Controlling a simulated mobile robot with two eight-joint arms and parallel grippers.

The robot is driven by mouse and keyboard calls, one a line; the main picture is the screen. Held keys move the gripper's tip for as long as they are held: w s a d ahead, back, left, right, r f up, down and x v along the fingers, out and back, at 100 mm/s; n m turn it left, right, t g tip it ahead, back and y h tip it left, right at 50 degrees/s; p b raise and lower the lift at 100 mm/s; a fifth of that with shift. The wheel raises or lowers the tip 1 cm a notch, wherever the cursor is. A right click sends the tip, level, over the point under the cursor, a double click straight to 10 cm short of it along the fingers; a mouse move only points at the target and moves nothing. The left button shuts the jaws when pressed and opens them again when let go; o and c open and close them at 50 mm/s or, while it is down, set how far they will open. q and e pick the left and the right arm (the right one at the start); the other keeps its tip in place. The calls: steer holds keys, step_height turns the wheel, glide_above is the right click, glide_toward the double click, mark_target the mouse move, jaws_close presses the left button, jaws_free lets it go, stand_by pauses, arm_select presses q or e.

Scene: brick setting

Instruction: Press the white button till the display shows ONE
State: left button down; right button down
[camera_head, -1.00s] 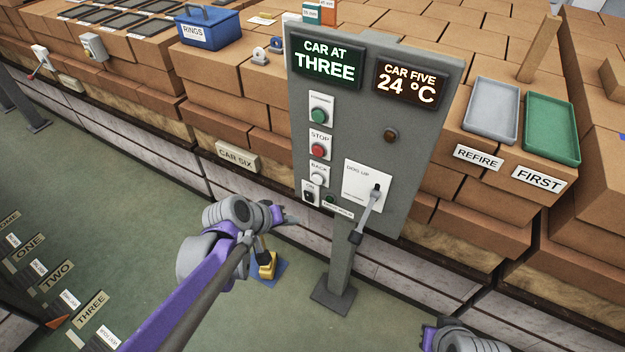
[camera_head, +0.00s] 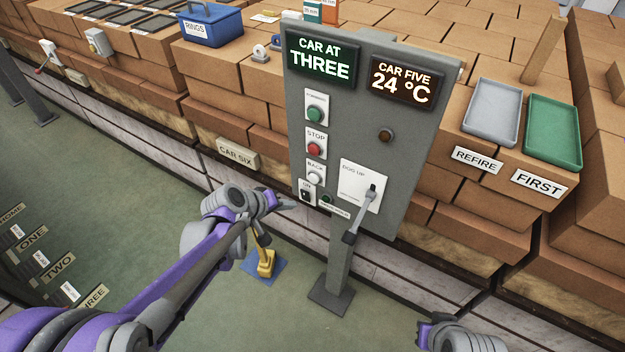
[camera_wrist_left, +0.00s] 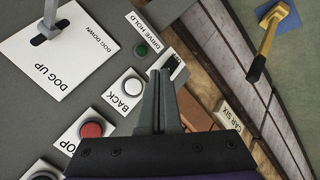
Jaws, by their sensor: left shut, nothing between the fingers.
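The white button (camera_head: 314,178), labelled BACK, sits on the grey control panel (camera_head: 400,150) below the red STOP button (camera_head: 314,149). The display (camera_head: 320,62) at the panel's top left reads CAR AT THREE. My left gripper (camera_head: 292,205) is shut and empty, just left of the panel and a little below the white button. In the left wrist view the closed fingertips (camera_wrist_left: 160,75) show beside the white button (camera_wrist_left: 134,86), apart from it in the picture; the depth gap is hard to tell.
A green button (camera_head: 315,113) is above STOP. A lever (camera_head: 361,215) juts from the DOG UP plate (camera_head: 353,179). An ON switch (camera_head: 306,191) and small green DRIVE HOLD lamp (camera_head: 326,199) sit below BACK. Brick stacks stand behind; open floor lies left.

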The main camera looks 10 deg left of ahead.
mark_target(314, 178)
arm_select(q)
steer(key=w+d, duration=0.2)
steer(key=w, duration=0.5)
steer(key=shift+d, duration=0.25)
steer(key=shift+w, duration=0.1)
stand_by(1.7)
steer(key=shift+w+d, duration=0.15)
steer(key=shift+w, duration=0.15)
